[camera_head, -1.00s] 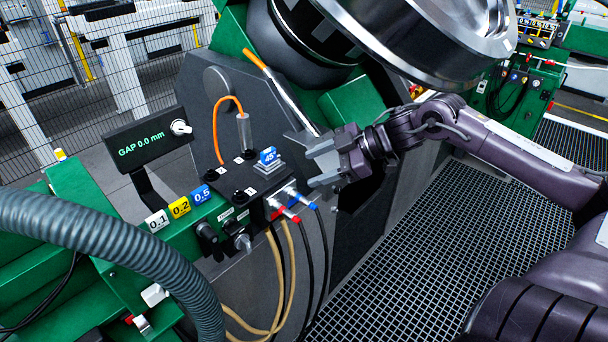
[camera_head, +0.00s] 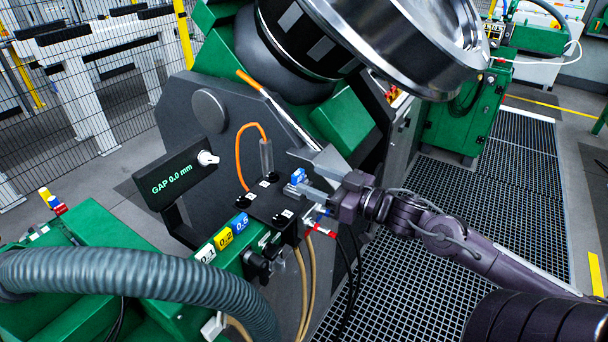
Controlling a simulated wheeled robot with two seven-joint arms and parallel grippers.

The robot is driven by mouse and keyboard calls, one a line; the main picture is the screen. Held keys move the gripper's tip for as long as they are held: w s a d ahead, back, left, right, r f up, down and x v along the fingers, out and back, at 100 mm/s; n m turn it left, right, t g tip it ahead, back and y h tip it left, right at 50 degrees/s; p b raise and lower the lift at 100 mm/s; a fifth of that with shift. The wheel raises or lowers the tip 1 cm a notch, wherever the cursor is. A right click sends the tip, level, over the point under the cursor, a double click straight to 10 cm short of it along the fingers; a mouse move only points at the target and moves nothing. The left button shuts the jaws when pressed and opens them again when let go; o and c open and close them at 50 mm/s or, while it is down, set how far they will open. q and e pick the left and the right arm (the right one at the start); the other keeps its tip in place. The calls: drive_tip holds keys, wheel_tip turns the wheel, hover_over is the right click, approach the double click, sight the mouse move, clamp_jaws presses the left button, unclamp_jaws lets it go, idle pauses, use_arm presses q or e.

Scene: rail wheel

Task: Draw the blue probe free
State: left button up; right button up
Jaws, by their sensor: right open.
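The blue probe (camera_head: 298,176) is a small blue block, seated on the dark block (camera_head: 268,203) at the middle of the view. In the earlier frame it shows a "45°" label, which is hard to read now. My right gripper (camera_head: 308,178) comes in from the right, open, with its two grey fingers at the probe. They partly cover its right side. I cannot tell whether either finger touches it. My left gripper is not in view.
A "GAP 0.0 mm" display (camera_head: 174,174) stands left of the dark block. A large metal wheel (camera_head: 400,40) hangs above. A grey hose (camera_head: 140,282) crosses the lower left.

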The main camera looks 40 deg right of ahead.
sight(301, 176)
drive_tip(key=x, duration=0.3)
drive_tip(key=shift+w+a, duration=0.25)
drive_tip(key=shift+w, duration=0.05)
drive_tip(key=shift+w+a, duration=0.2)
drive_tip(key=shift+w, duration=0.1)
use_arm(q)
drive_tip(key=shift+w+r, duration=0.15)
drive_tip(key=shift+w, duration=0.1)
use_arm(e)
drive_tip(key=shift+w, duration=0.2)
